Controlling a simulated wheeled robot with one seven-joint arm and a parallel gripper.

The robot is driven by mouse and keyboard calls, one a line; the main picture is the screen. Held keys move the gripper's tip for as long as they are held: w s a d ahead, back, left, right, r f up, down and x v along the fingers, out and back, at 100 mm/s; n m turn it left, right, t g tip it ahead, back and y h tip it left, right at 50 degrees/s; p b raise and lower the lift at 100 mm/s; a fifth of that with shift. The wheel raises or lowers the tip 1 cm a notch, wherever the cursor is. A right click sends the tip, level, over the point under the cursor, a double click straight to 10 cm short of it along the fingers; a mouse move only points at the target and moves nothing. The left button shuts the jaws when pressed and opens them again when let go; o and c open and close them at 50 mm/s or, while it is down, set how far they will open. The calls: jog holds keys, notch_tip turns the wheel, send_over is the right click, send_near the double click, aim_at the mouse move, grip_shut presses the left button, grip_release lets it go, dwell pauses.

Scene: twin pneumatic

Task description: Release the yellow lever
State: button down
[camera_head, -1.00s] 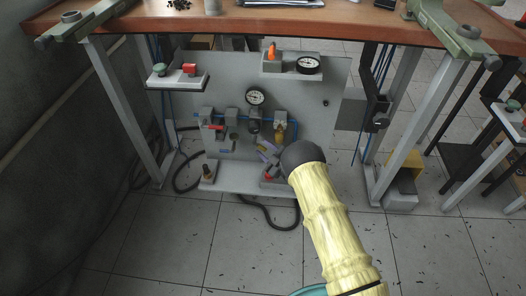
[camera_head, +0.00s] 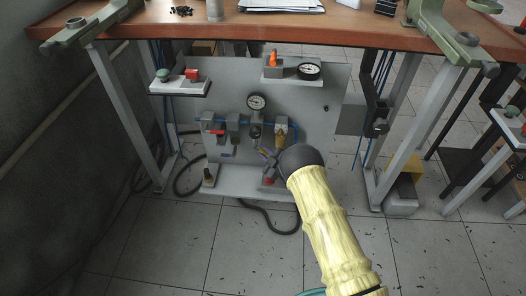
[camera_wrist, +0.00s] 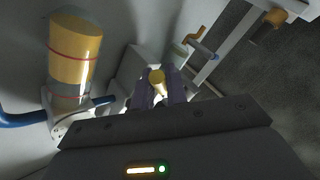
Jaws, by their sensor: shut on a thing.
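The yellow lever (camera_wrist: 157,77) shows as a small yellow rounded end between my gripper's fingers in the wrist view. My gripper (camera_wrist: 160,90) is shut on it, with one dark finger on each side. The lever's base is hidden behind the fingers. In the head view my gripper (camera_head: 265,154) is at the lower middle of the grey pneumatic panel (camera_head: 190,105), below the round gauge. There my dark wrist hides most of it, and the lever cannot be made out.
In the wrist view a large yellow cylinder with red rings (camera_wrist: 75,50) stands close at left, with a blue hose (camera_wrist: 20,118) below it. A bent brass-coloured handle (camera_wrist: 194,36) is at upper right. The wooden tabletop (camera_head: 300,33) overhangs the panel. Table legs flank it.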

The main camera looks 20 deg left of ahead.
jog(key=shift+d+r+n+h+p, duration=0.15)
jog(key=shift+d+n+h+p, duration=0.2)
jog(key=shift+p, duration=0.25)
jog(key=shift+w+f+g+h, duration=0.1)
jog(key=shift+f+g+h, duration=0.1)
jog(key=shift+g+h, duration=0.1)
jog(key=c, duration=1.4)
grip_release()
jog(key=shift+r, duration=0.1)
jog(key=shift+s+d+r, duration=0.15)
jog(key=shift+s+d, duration=0.05)
jog(key=shift+d, duration=0.1)
jog(key=p+v, duration=0.5)
jog(key=v, duration=1.1)
jog(key=shift+d+f, duration=0.25)
jog(key=shift+d, duration=0.1)
